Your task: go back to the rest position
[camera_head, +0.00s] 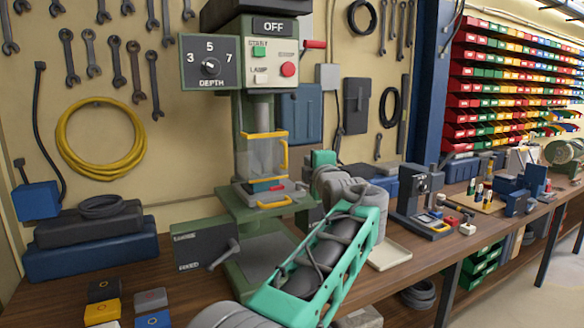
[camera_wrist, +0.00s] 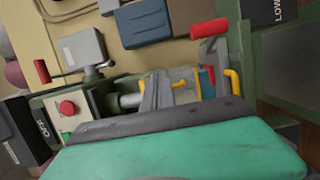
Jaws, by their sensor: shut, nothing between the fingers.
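My gripper (camera_wrist: 158,90) shows in the wrist view as grey fingers beyond the dark edge of my green hand. The fingers are shut with nothing between them. They point toward the green drill press, which appears turned sideways there. In the head view my green and grey arm reaches up from the bottom middle, to the right of the drill press (camera_head: 222,180). The fingertips cannot be made out in that view. The press has a clear guard (camera_head: 262,157) with yellow edges, and its sign reads OFF.
A wooden workbench (camera_head: 400,278) runs along the wall. Blue and dark cases (camera_head: 92,256) stand at left, with small coloured blocks (camera_head: 103,312) in front. A small dark machine (camera_head: 424,205) and a pale tray (camera_head: 388,254) are right of my arm. Colourful bins (camera_head: 500,90) fill the right wall.

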